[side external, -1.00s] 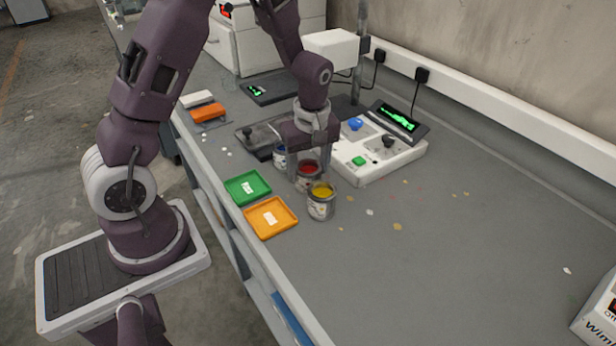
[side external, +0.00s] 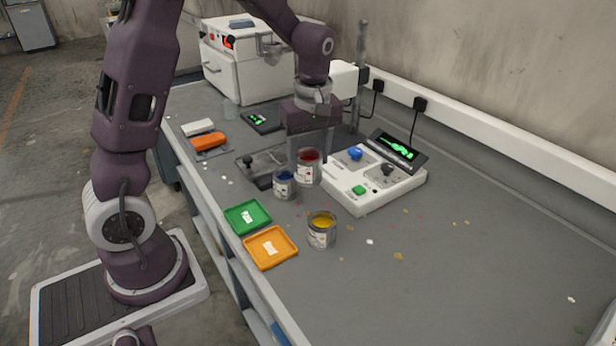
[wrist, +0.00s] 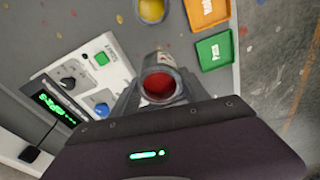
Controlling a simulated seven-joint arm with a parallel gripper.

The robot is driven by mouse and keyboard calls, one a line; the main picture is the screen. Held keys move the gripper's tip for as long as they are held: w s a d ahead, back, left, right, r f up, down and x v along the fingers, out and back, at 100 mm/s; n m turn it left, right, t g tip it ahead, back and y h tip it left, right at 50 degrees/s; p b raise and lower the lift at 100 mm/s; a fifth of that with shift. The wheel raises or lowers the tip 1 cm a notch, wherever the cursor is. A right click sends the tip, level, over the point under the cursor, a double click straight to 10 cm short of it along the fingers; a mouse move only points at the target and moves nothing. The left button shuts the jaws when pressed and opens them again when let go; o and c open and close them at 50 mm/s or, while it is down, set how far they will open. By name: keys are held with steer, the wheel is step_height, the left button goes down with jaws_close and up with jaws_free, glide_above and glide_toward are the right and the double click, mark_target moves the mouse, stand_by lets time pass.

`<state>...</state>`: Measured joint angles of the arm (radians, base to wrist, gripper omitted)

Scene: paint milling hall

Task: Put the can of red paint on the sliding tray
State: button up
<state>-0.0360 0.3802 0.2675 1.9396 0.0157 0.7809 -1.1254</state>
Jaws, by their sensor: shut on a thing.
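The can of red paint (side external: 308,174) is upright between the fingers of my gripper (side external: 309,160), which is shut on it. It appears raised off the bench, just behind and right of the can of blue paint (side external: 283,187). In the wrist view, the red paint (wrist: 159,86) shows in the open can top between my fingers. A dark flat unit with a black knob (side external: 250,162), perhaps the sliding tray, lies left of my gripper. Its right part is partly hidden by the cans and gripper.
A can of yellow paint (side external: 321,234) stands in front. Green (side external: 247,217) and orange (side external: 270,248) shallow trays lie along the bench's left edge. A white control box (side external: 377,190) with knobs is close on the right.

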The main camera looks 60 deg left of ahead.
steer(key=w+a+n, duration=0.2)
steer(key=w+a, duration=0.1)
steer(key=a, duration=0.7)
steer(key=w+a+n, duration=0.2)
steer(key=w+a, duration=0.1)
steer(key=a, duration=0.8)
steer(key=shift+d+f, duration=0.15)
steer(key=shift+f, duration=1.3)
steer(key=shift+d+f, duration=0.15)
steer(key=shift+f, duration=1.25)
steer(key=shift+f, duration=0.6)
steer(key=o, duration=1.6)
